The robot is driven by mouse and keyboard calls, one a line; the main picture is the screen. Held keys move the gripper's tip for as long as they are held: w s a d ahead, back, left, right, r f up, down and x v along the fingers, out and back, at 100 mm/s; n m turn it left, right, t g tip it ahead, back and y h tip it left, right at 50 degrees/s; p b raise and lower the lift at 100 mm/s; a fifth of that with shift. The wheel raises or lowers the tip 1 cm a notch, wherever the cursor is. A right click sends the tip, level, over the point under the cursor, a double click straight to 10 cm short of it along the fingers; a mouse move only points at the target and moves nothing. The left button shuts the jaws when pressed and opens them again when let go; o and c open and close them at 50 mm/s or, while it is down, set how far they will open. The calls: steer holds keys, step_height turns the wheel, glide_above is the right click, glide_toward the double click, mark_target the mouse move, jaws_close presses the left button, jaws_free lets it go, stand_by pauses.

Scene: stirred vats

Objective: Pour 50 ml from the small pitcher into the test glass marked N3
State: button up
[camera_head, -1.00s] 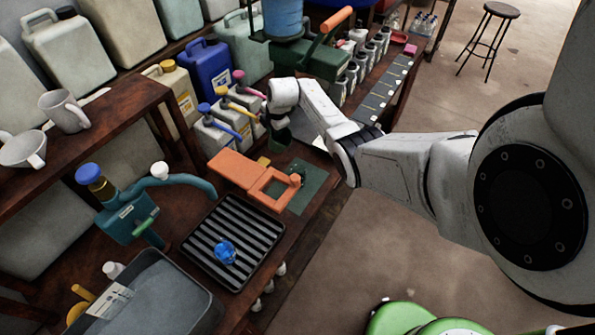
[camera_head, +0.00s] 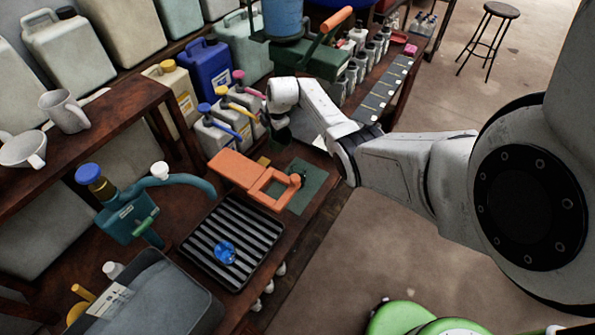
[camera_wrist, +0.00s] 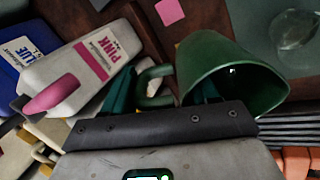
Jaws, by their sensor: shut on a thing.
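The small green pitcher (camera_wrist: 235,75) is in the wrist view, its wide mouth facing up and right and its handle (camera_wrist: 155,82) at the left. My gripper (camera_wrist: 160,92) is shut on the pitcher at its handle side; the exact contact is partly hidden by the dark wrist edge. A clear glass (camera_wrist: 296,30) stands on a grey-green surface at the top right of the wrist view; no marking on it is readable. In the head view my gripper (camera_head: 280,128) hangs in shade by the pump canisters, and the pitcher is barely distinguishable. The liquid level cannot be told.
White canisters with coloured pumps (camera_head: 222,130) stand just left of my gripper. An orange frame (camera_head: 270,187) lies on the bench in front, beside a black slatted tray (camera_head: 200,262) holding a blue object (camera_head: 225,252). A green press-like device (camera_head: 310,60) stands behind.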

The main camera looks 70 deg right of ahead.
steer(key=r, duration=0.4)
steer(key=w+r+g, duration=0.1)
steer(key=r, duration=0.2)
steer(key=d+r+g+y, duration=0.1)
steer(key=r, duration=0.3)
steer(key=shift+w+d+r, duration=0.1)
steer(key=shift+w+r, duration=0.25)
steer(key=shift+w, duration=0.05)
steer(key=shift+w+f+b, duration=0.1)
steer(key=shift+f+b, duration=0.15)
steer(key=shift+b, duration=0.5)
steer(key=b, duration=0.1)
steer(key=g+y+b, duration=0.1)
steer(key=b, duration=0.1)
steer(key=shift+w+d+r, duration=0.2)
steer(key=shift+w, duration=0.1)
steer(key=shift+b, duration=0.55)
steer(key=shift+w+r+g+b, duration=0.1)
steer(key=shift+r+g+b, duration=0.3)
steer(key=shift+b, duration=0.5)
